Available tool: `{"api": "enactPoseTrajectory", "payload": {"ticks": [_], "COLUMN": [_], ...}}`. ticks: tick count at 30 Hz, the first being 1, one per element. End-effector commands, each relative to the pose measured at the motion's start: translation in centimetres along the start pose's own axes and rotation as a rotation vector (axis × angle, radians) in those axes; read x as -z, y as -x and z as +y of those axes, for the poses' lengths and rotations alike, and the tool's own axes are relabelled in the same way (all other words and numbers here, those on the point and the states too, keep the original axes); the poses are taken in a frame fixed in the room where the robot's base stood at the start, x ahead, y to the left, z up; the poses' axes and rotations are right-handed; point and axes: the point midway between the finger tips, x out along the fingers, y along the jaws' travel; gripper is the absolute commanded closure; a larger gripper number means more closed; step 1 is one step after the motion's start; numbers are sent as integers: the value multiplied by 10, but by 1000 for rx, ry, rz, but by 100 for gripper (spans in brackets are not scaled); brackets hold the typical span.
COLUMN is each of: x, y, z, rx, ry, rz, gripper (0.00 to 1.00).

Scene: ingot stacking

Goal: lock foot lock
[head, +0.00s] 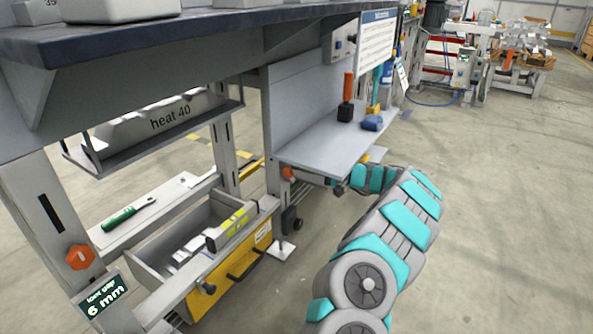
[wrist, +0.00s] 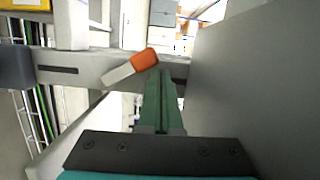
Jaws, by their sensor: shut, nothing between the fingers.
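A short grey lever with an orange end (wrist: 144,61), which may be the foot lock, lies tilted across a grey beam (wrist: 75,70) in the wrist view. My gripper (wrist: 160,76) has its green fingers together and empty. Its tips are just beside the lever's orange end; I cannot tell whether they touch it. In the head view my teal and grey arm reaches low beside the bench leg, and the fingers cannot be made out. An orange knob (head: 289,173) is on that leg, with a caster (head: 292,221) and a foot plate (head: 281,251) below.
A large grey panel (wrist: 255,75) stands close on the right in the wrist view. The bench's grey side shelf (head: 325,140) is above my arm's end. An open drawer (head: 170,250) and another orange knob (head: 80,257) are at left. The floor (head: 500,220) at right is clear.

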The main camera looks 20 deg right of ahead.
Motion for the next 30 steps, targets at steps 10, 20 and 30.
{"api": "enactPoseTrajectory", "payload": {"ticks": [10,20,30], "x": [0,0,1], "y": [1,0,27], "z": [0,0,0], "rx": [0,0,-1], "ry": [0,0,0], "rz": [-2,-3,1], "gripper": [100,100,100]}}
